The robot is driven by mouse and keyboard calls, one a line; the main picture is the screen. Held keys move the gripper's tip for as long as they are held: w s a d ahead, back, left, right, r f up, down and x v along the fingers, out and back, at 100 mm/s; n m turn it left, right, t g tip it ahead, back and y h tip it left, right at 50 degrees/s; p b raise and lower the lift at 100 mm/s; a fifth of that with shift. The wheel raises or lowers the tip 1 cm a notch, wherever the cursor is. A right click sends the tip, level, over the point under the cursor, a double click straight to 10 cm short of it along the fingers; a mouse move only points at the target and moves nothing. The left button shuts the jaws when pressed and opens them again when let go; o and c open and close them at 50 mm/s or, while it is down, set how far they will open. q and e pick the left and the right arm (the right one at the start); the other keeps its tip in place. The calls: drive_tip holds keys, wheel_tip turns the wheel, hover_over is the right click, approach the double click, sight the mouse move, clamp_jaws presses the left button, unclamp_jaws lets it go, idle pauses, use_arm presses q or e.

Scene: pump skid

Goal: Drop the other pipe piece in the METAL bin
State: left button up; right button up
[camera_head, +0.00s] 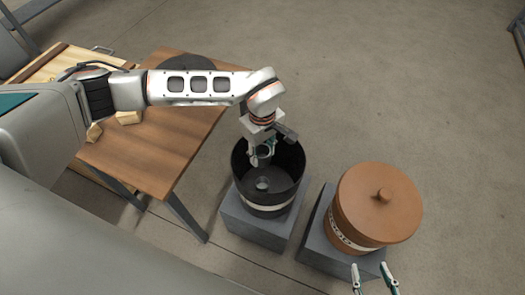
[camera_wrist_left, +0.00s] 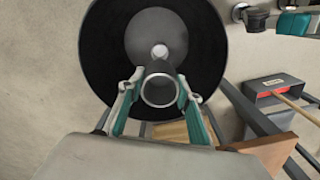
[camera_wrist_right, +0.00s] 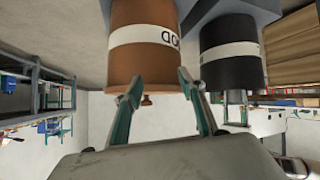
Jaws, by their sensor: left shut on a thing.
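In the left wrist view the jaws (camera_wrist_left: 158,92) grip the sides of this pipe piece (camera_wrist_left: 158,70), whose open round end faces the camera. The bin (camera_wrist_left: 105,50) lies beyond it. A small grey round piece (camera_head: 262,184) shows inside the bin. The bin's white label is not readable. My right gripper (camera_head: 375,279) is open and empty near the bottom edge; its fingers (camera_wrist_right: 158,88) stand apart in the right wrist view.
A brown bin (camera_head: 355,215) with a knobbed lid stands to the right; its label partly reads "OOD". Both bins stand on grey blocks. A wooden table (camera_head: 160,150) at left carries wood pieces (camera_head: 128,117) and a dark round disc (camera_head: 187,62). The floor beyond is clear.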

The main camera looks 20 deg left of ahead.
use_arm(q)
drive_tip(key=o, duration=1.3)
wheel_tip(320, 180, up, 12)
